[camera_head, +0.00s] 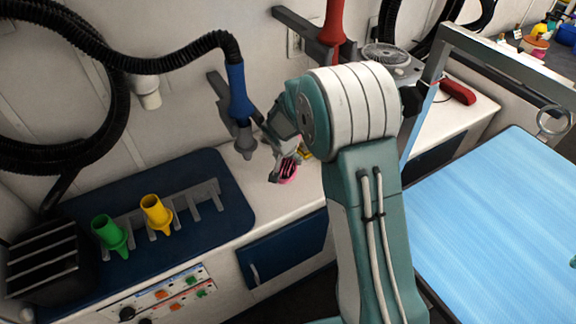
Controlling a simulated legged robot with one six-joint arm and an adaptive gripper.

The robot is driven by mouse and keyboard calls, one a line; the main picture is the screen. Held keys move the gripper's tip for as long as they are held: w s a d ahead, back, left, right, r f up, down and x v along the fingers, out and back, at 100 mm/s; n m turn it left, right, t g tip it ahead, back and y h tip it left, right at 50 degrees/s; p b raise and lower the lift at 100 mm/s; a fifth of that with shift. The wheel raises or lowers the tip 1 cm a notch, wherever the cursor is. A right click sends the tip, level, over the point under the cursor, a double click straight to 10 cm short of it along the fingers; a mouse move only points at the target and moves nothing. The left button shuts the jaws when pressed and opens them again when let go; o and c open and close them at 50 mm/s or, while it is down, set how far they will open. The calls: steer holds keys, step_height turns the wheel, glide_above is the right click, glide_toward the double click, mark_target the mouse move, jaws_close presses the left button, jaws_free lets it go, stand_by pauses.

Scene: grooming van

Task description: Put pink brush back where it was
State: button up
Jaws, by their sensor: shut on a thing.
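The pink brush (288,172), with dark bristles, shows just below my gripper (284,155) over the white counter, near the wall. My gripper is shut on the pink brush and partly hides it. My arm reaches in from the front and covers the counter to the right of the brush. I cannot tell whether the brush touches the counter.
A blue nozzle (237,95) on a black hose hangs left of my gripper. Green (110,234) and yellow (156,213) nozzles stand in a rack on a dark blue mat (235,209). A blue table (500,230) is at right. The counter (268,205) in front is clear.

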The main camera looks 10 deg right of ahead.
steer(key=shift+w+d+f, duration=0.1)
steer(key=shift+w+f, duration=0.3)
steer(key=shift+f, duration=0.1)
steer(key=shift+w+f, duration=0.15)
steer(key=shift+f, duration=1.5)
steer(key=shift+f, duration=0.5)
steer(key=o, duration=1.1)
steer(key=shift+o, duration=0.2)
